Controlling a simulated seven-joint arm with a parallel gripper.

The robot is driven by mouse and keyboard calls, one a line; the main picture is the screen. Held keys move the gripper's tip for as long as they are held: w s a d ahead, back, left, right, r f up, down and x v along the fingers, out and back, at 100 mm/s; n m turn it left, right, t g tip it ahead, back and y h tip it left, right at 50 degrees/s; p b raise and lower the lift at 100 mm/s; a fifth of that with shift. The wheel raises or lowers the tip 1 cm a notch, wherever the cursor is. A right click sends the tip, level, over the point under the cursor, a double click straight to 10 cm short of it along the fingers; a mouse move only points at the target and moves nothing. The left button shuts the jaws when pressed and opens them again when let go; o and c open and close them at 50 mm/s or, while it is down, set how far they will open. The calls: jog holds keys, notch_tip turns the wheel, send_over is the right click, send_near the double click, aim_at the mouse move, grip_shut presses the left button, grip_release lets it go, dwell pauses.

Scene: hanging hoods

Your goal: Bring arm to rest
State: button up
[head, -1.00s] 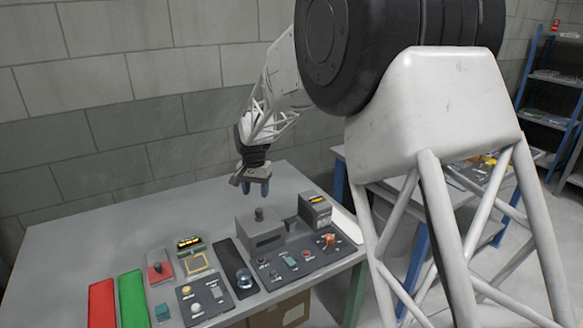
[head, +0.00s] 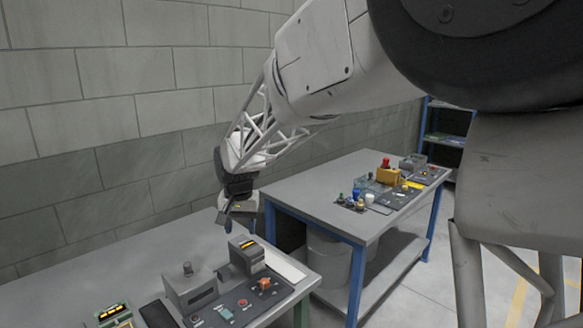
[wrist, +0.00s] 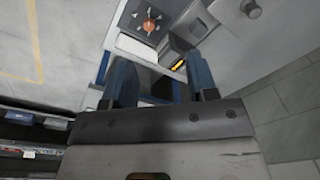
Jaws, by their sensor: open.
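My gripper (head: 238,215) hangs over the far right part of the near grey table (head: 120,262) in the head view, above and behind a small box with an orange display (head: 246,254). Its two blue fingers (wrist: 160,82) are apart in the wrist view, with nothing between them. My white lattice arm reaches in from the upper right. The display box also shows beyond the fingers in the wrist view (wrist: 172,58).
A grey box with a knob (head: 190,289) and a control panel (head: 240,305) sit below the gripper. A second blue-legged table (head: 300,195) with several small items stands to the right. Grey bins (head: 328,257) are under it. A block wall (head: 100,120) runs behind.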

jog(key=s+d+r, duration=0.3)
jog(key=s+d, duration=0.5)
jog(key=d, duration=0.2)
jog(key=s+d+r, duration=0.2)
jog(key=s+d, duration=0.5)
jog(key=d, duration=0.3)
jog(key=s+d+f, duration=0.1)
jog(key=s+d, duration=0.3)
jog(key=s, duration=0.3)
jog(key=s+d+f+t, duration=0.1)
jog(key=s+d, duration=0.3)
jog(key=s, duration=0.3)
jog(key=s+d+f, duration=0.1)
jog(key=s+d, duration=0.2)
jog(key=s, duration=0.4)
jog(key=shift+d+f+t+h, duration=0.3)
jog(key=shift+d+t, duration=0.1)
